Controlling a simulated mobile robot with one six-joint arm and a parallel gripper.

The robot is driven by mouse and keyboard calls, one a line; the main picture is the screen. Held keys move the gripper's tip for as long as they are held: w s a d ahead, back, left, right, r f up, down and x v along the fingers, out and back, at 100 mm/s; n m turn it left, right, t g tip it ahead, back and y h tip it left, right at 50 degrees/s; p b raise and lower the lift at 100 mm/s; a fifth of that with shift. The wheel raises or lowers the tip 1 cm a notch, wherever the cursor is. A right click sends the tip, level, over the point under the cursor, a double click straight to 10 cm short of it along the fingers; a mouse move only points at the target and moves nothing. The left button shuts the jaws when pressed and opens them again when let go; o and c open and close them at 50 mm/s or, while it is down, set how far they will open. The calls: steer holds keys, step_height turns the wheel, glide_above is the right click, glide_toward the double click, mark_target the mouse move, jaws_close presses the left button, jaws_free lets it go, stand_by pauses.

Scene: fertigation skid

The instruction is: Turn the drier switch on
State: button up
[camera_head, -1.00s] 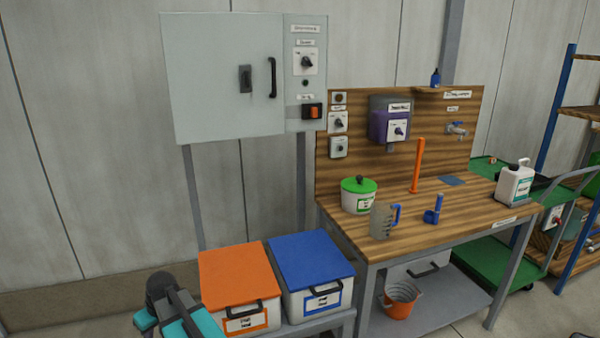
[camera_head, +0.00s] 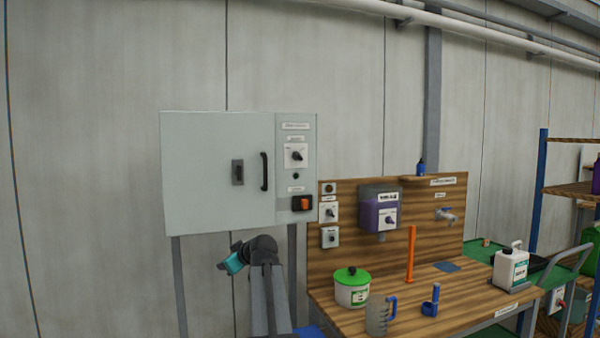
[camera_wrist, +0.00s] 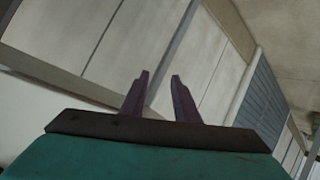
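A grey control cabinet (camera_head: 215,180) stands against the wall in the head view. Its right-hand panel carries a black rotary knob on a white plate (camera_head: 296,155) at the top. Lower down is an orange rocker switch in a black housing (camera_head: 302,203). Small labels sit by both, too small to read, so I cannot tell which is the drier switch. My arm rises below the cabinet, apart from the panel. My gripper (camera_wrist: 159,75) shows in the wrist view with its two dark fingers apart and nothing between them.
The cabinet has a black door handle (camera_head: 265,171). To its right, a wooden backboard holds small switches and a purple dispenser (camera_head: 380,214). The bench bears a green-lidded tub (camera_head: 352,288), a jug (camera_head: 378,316) and an orange upright tube (camera_head: 411,254).

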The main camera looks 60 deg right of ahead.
steer(key=s+d+r+t+h, duration=0.1)
steer(key=s+d+r+h, duration=0.1)
steer(key=s+d+r, duration=0.55)
steer(key=s+d+r+t+h, duration=0.1)
steer(key=s+d+r, duration=0.25)
steer(key=r, duration=0.65)
steer(key=n+h, duration=0.1)
steer(key=h, duration=0.3)
glide_toward(299, 157)
steer(key=shift+t, duration=0.3)
steer(key=v, duration=0.5)
steer(key=shift+s+a+r, duration=0.1)
steer(key=shift+s, duration=0.25)
steer(key=shift+w, duration=0.15)
steer(key=p+x, duration=0.3)
steer(key=x, duration=1)
steer(key=shift+w+d+p, duration=0.2)
steer(key=shift+w+p, duration=0.05)
steer(key=shift+p, duration=0.1)
jaws_close()
steer(key=shift+f, duration=0.25)
